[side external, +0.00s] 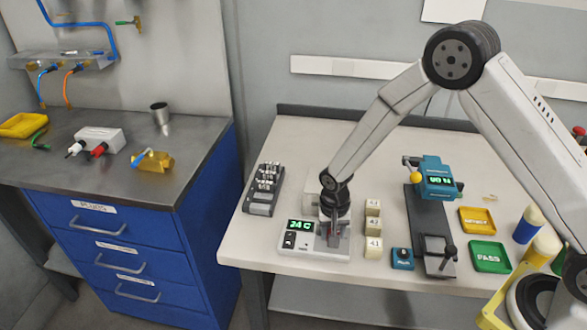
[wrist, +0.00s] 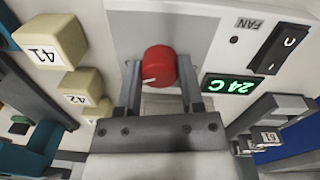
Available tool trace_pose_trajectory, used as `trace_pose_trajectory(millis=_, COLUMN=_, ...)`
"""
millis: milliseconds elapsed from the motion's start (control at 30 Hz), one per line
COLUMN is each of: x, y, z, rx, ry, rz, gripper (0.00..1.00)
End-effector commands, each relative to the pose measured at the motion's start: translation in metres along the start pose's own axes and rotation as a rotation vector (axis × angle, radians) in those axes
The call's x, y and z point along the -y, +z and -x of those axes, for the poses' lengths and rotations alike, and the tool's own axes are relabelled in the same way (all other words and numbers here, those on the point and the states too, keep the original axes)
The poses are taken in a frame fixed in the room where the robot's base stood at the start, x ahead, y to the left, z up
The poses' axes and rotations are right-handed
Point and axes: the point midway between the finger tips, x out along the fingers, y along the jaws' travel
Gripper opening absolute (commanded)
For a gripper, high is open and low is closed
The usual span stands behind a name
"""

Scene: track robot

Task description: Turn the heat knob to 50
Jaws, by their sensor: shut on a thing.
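The red heat knob (wrist: 159,67) is on the front of a pale heater unit (side external: 327,254), with a white pointer mark towards its lower left in the wrist view. My gripper (wrist: 158,80) has one finger on each side of the knob and is shut on it. In the side view my gripper (side external: 333,238) points down over the unit and mostly hides the knob. The unit's green display (wrist: 231,87) reads 24 C, and it also shows in the side view (side external: 300,226). A black switch (wrist: 279,48) is beside it, near a FAN label.
Numbered cream blocks (side external: 373,227) stand just right of the unit, and a dark rack (side external: 263,190) with metal parts stands behind left. A teal device on a dark stand (side external: 434,178), a blue button box (side external: 402,259) and yellow (side external: 477,220) and green trays (side external: 489,256) are farther right.

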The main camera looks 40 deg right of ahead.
Motion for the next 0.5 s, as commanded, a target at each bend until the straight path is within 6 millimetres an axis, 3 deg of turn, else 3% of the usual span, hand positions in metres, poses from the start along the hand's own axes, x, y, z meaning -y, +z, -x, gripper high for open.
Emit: trace_pose_trajectory(millis=500, x=0.0003, y=-0.0008, z=0.0005, rx=0.005, ry=-0.001, rz=-0.134, gripper=0.00)
